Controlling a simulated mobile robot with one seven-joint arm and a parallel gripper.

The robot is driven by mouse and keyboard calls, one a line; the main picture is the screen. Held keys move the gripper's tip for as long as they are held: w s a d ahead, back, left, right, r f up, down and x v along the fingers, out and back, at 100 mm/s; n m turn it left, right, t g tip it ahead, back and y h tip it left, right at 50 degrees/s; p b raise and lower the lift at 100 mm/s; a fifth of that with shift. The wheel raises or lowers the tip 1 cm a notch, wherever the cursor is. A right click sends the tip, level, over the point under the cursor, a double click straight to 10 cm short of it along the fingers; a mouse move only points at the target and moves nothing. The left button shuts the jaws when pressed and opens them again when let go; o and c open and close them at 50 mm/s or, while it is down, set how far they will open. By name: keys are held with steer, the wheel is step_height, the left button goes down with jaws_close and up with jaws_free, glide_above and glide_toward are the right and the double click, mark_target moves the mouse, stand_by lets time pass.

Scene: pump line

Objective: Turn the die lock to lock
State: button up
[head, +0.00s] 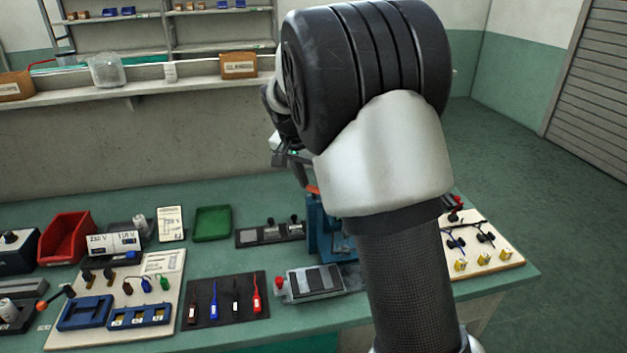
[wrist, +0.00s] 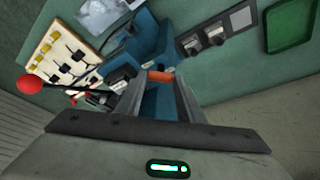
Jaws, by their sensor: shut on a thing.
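A blue press (head: 322,228) stands on the green bench, partly hidden behind my arm. An orange piece (head: 312,190), which looks like the die lock, shows at its top left. In the wrist view the same orange piece (wrist: 160,77) lies between the tips of my gripper (wrist: 158,84), against the blue press body (wrist: 155,50). My gripper is shut on it. In the head view my gripper (head: 300,172) comes down from above at the press, mostly hidden by my arm. The lock's exact angle is hard to tell.
A red-knobbed lever (wrist: 30,85) sticks out left in the wrist view. A dark panel with knobs (head: 270,233) and a green tray (head: 211,223) stand left of the press. A grey device (head: 315,283) lies in front. A wired board (head: 482,245) is at right.

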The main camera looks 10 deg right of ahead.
steer(key=m+p, duration=0.1)
steer(key=m, duration=0.1)
steer(key=m+g+h, duration=0.1)
steer(key=m+p, duration=0.1)
steer(key=m, duration=0.1)
steer(key=shift+w+a+r+m+g+p, duration=0.15)
steer(key=shift+w+m+g+p, duration=0.15)
steer(key=shift+g+p, duration=0.1)
steer(key=shift+w+m+g+p, duration=0.1)
steer(key=shift+m+g+p, duration=0.7)
steer(key=shift+m+p, duration=0.85)
steer(key=shift+m+b, duration=0.3)
steer(key=shift+m, duration=0.15)
steer(key=o, duration=0.8)
steer(key=v, duration=0.5)
steer(key=p+v, duration=0.1)
steer(key=v, duration=0.5)
steer(key=a+p+v, duration=0.1)
steer(key=v, duration=0.5)
